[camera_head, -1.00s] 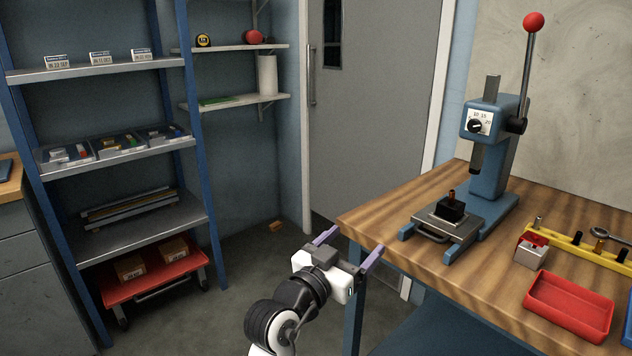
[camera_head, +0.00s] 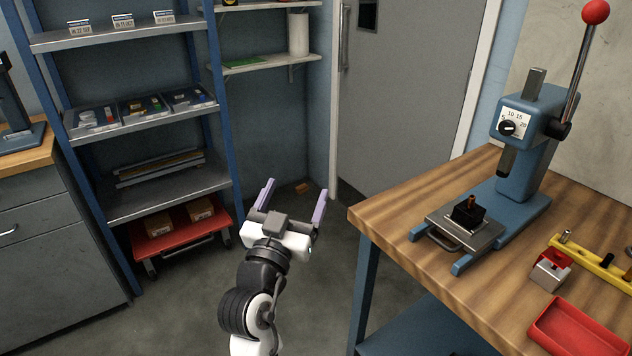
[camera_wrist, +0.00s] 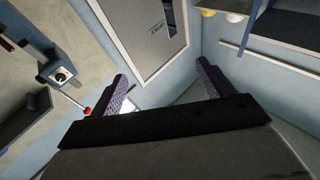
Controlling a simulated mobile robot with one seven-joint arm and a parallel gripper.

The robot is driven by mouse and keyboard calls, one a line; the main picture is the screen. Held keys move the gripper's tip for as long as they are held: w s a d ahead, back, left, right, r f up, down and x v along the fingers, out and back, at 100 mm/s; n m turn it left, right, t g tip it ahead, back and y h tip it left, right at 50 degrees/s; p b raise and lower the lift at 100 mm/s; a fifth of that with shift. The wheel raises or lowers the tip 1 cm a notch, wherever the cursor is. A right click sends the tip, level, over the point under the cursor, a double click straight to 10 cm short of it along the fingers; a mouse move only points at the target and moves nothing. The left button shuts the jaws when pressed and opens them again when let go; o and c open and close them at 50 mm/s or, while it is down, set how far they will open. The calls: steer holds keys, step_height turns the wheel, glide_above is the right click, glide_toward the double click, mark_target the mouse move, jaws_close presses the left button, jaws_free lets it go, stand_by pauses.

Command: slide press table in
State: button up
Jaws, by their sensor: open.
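The blue arbor press (camera_head: 525,150) stands on the wooden bench, its lever with a red ball tip raised. Its grey sliding press table (camera_head: 482,234) sits out at the front of the blue base rails, with a bar handle (camera_head: 443,238) facing the bench's front left edge. A black block (camera_head: 468,213) with a copper-coloured pin lies on the table, forward of the ram. My gripper (camera_head: 293,203) is open and empty, in the air left of the bench and well apart from the handle. In the wrist view its two purple fingers (camera_wrist: 165,88) are spread, and the press (camera_wrist: 55,72) shows at the left.
The wooden bench (camera_head: 400,222) has a free corner left of the press. A red tray (camera_head: 575,330), a red and grey block (camera_head: 551,270) and a yellow rack (camera_head: 598,262) lie to its right. A blue shelf unit (camera_head: 168,190) stands at the left, with open floor between.

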steer(key=shift+s+a+r+y, duration=0.1)
steer(key=shift+a+r+y, duration=0.05)
steer(key=shift+a+y, duration=0.2)
